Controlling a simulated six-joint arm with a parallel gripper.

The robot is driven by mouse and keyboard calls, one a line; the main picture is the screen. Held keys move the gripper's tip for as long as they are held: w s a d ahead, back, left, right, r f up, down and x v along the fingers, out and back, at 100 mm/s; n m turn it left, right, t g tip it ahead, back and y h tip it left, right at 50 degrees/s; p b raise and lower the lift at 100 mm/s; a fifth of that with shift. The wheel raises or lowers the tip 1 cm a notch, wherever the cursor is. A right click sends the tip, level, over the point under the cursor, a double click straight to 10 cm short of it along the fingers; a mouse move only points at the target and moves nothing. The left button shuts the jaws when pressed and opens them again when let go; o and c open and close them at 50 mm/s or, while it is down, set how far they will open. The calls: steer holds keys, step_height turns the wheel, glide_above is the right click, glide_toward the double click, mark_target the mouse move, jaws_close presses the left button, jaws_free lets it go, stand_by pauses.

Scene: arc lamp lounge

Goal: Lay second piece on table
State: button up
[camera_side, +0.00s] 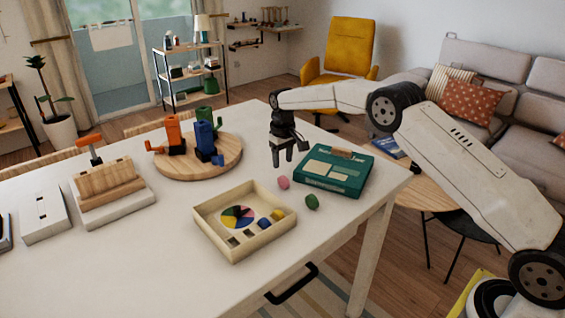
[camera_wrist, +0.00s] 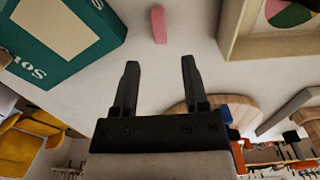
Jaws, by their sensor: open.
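A pink piece (camera_side: 283,183) lies on the white table (camera_side: 150,260), between the wooden tray and the green box. A dark green piece (camera_side: 312,202) lies on the table to its right, nearer the front. My gripper (camera_side: 290,160) is open and empty above the table, just behind the pink piece. In the wrist view, the two fingers of my gripper (camera_wrist: 159,62) are apart with nothing between them. The pink piece (camera_wrist: 158,24) shows there beyond the fingertips. The wooden tray (camera_side: 213,237) holds a coloured disc (camera_side: 238,217), a yellow piece (camera_side: 278,214) and a blue piece (camera_side: 264,223).
A green game box (camera_side: 328,183) lies right of my gripper, with a small tan object (camera_side: 342,153) on top. A round wooden board (camera_side: 170,172) with orange, green and blue figures stands at the back left. A wooden block stand (camera_side: 105,186) is further left. The front left table is clear.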

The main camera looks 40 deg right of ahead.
mark_target(284, 178)
steer(key=shift+r, duration=2.95)
steer(key=shift+s, duration=0.1)
steer(key=s+a+f+t, duration=0.1)
steer(key=s+a, duration=0.2)
steer(key=s, duration=1.4)
steer(key=s+a+f+t, duration=0.1)
steer(key=s+a+f, duration=0.1)
steer(key=s, duration=1.5)
steer(key=shift+a+f+t, duration=0.2)
steer(key=shift+a+t, duration=0.1)
steer(key=shift+a, duration=0.2)
